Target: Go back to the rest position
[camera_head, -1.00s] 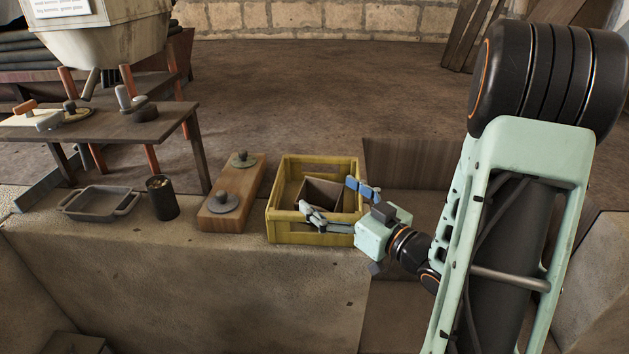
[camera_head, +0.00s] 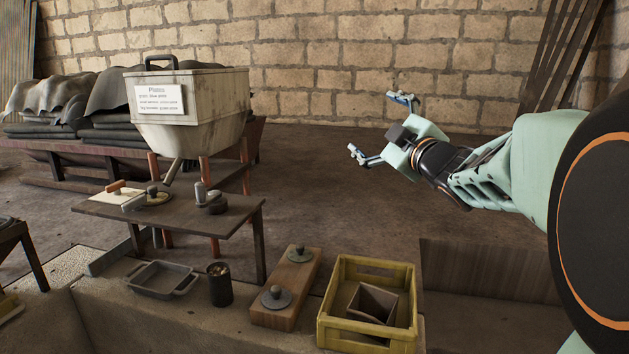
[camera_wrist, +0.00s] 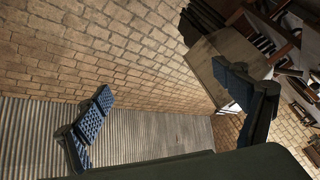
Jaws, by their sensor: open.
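My gripper (camera_head: 378,127) is raised in the air at the upper middle right of the head view, in front of the brick wall. Its two fingers are spread wide with nothing between them. In the wrist view the blue-padded fingers of my gripper (camera_wrist: 168,115) are far apart, with wall and corrugated sheet behind them. My gripper is above and apart from the yellow crate (camera_head: 368,342), which holds a brown open box (camera_head: 373,303).
A wooden block with two knobbed discs (camera_head: 287,290), a dark cup (camera_head: 220,284) and a grey tray (camera_head: 162,279) stand left of the crate. Behind them are a small table (camera_head: 235,212) with tools and a labelled bin (camera_head: 190,105). Air around my gripper looks clear.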

